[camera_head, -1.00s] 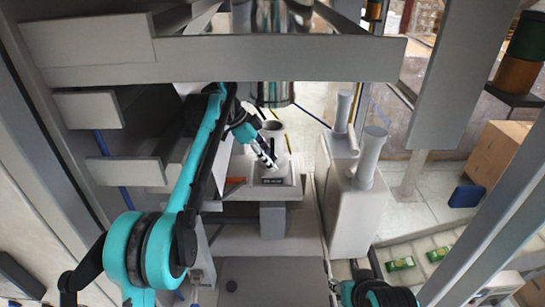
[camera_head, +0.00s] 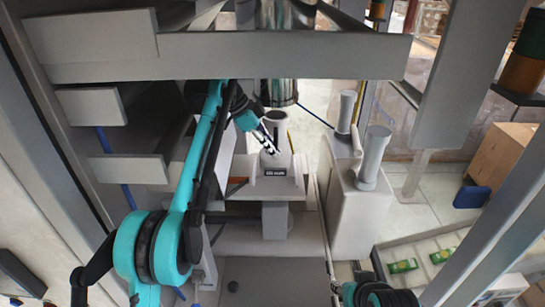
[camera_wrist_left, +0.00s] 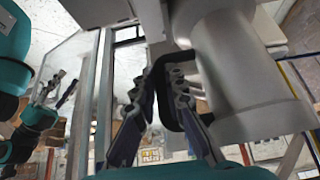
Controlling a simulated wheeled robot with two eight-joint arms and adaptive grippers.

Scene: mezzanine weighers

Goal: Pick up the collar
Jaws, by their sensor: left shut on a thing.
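The collar (camera_head: 277,140) looks like a pale grey cylinder with a dark round mouth and a labelled, wider base, over the grey stand in the middle of the head view. My left gripper (camera_head: 268,142) reaches it from the upper left, its fingers shut at its side. In the left wrist view my left gripper (camera_wrist_left: 170,105) has a dark curved piece between its fingers, beside a large grey cylinder (camera_wrist_left: 242,70). Whether the base touches the stand is unclear. My right gripper (camera_wrist_left: 57,90) shows small at the left of the wrist view, its dark fingers apart and seemingly empty.
A grey cabinet with two upright pale cylinders (camera_head: 374,155) stands close to the right. A shiny metal vessel (camera_head: 281,92) and a broad grey beam (camera_head: 270,57) hang above. Grey shelf-like blocks (camera_head: 128,170) crowd the left. A cardboard box (camera_head: 500,155) is farther right.

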